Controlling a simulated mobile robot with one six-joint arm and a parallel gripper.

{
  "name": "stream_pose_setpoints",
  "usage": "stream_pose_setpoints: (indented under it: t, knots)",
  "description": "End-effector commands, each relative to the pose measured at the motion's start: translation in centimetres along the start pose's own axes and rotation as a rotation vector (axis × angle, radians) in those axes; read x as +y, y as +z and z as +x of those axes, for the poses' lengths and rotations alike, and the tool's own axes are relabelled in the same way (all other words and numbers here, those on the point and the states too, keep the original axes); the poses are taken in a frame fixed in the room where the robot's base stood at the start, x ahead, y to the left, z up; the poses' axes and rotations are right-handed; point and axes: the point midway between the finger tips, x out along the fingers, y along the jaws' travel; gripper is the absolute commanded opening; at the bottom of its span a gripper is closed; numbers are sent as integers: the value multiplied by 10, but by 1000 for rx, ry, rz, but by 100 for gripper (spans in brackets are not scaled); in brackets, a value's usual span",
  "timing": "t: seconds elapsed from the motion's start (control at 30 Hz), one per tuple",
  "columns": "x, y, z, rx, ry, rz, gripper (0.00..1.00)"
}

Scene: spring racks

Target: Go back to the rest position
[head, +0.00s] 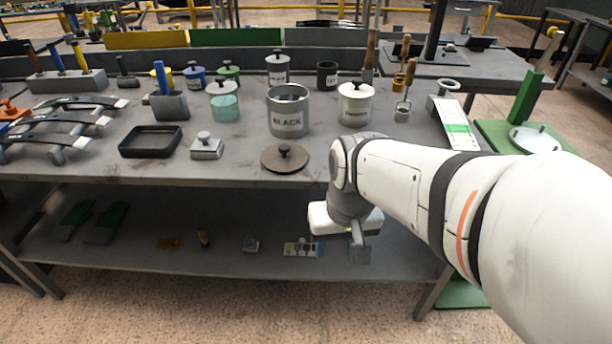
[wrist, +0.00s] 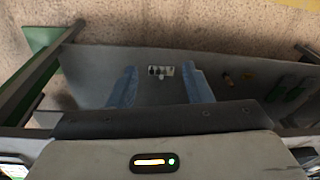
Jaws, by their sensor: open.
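My gripper shows in the wrist view (wrist: 160,88) with its two bluish fingers wide apart and nothing between them. In the head view my white arm reaches in from the right, and the gripper end (head: 358,240) hangs in front of the workbench edge, above the level of the lower shelf. The grey workbench (head: 235,165) carries an open pot labelled BLACK (head: 289,112). Its dark round lid (head: 285,158) with a knob lies on the bench in front of it. A white lidded pot (head: 355,105) stands to the right of the open pot.
A black tray (head: 151,141), a small knobbed block (head: 206,147) and leaf springs (head: 62,125) occupy the bench's left. Tools stand at the back right. The lower shelf (head: 210,262) holds green gloves (head: 107,222) and small parts. Open floor (head: 200,310) lies in front.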

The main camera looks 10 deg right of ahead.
Motion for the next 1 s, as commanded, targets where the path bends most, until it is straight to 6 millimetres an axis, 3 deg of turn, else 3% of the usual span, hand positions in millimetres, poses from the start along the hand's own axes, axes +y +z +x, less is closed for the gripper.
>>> stream_pose_setpoints:
  t: [0.13, 0.47, 1.0]
  knots:
    - [-3, -1, -5, 47, 40, -88, 45]
    - [-3, -2, -8, 47, 41, -87, 45]
    - [-7, -10, -90, 78, 40, -88, 45]
